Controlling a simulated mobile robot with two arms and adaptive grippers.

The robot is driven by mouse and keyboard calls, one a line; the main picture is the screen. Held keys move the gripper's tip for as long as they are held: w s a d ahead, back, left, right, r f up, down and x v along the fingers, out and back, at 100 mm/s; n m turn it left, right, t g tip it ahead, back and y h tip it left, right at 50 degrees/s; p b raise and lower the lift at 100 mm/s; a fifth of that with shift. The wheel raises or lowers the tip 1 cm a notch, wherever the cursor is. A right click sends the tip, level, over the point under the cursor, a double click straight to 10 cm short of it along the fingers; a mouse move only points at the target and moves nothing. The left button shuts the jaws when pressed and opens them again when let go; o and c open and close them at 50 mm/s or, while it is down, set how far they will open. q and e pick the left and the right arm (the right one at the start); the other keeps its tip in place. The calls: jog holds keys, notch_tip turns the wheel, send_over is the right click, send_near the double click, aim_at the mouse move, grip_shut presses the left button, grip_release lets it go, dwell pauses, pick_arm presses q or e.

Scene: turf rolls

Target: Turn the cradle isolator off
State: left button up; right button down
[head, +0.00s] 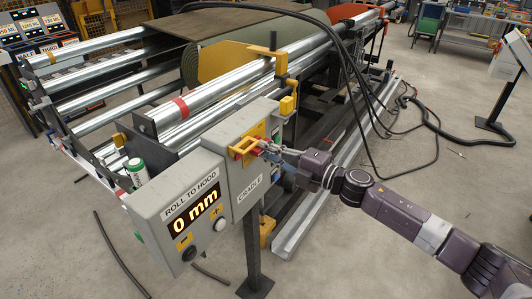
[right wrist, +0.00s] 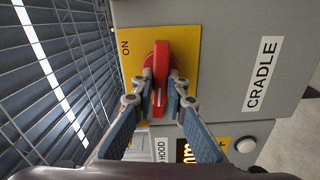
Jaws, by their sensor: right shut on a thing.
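The cradle isolator is a red rotary handle (right wrist: 161,70) on a yellow plate (right wrist: 185,55), on a grey box (right wrist: 225,30) labelled CRADLE. In the right wrist view the handle's long side runs up and down the picture. ON is printed at the plate's left; no OFF label shows. My right gripper (right wrist: 166,92) is shut on the handle, one finger on each side. In the head view the gripper (head: 267,148) reaches the box from the right and partly hides the handle; the yellow plate (head: 242,148) shows beside it. My left gripper is out of view.
Behind are the steel rollers (head: 215,95) of the machine and a green turf roll (head: 225,62). Black cables (head: 375,130) hang and lie to the right.

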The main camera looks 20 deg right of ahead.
jog(key=shift+f+n, duration=0.15)
jog(key=shift+n, duration=0.55)
jog(key=c, duration=1.9)
grip_release()
jog(key=shift+c, duration=0.2)
jog(key=v, duration=1.2)
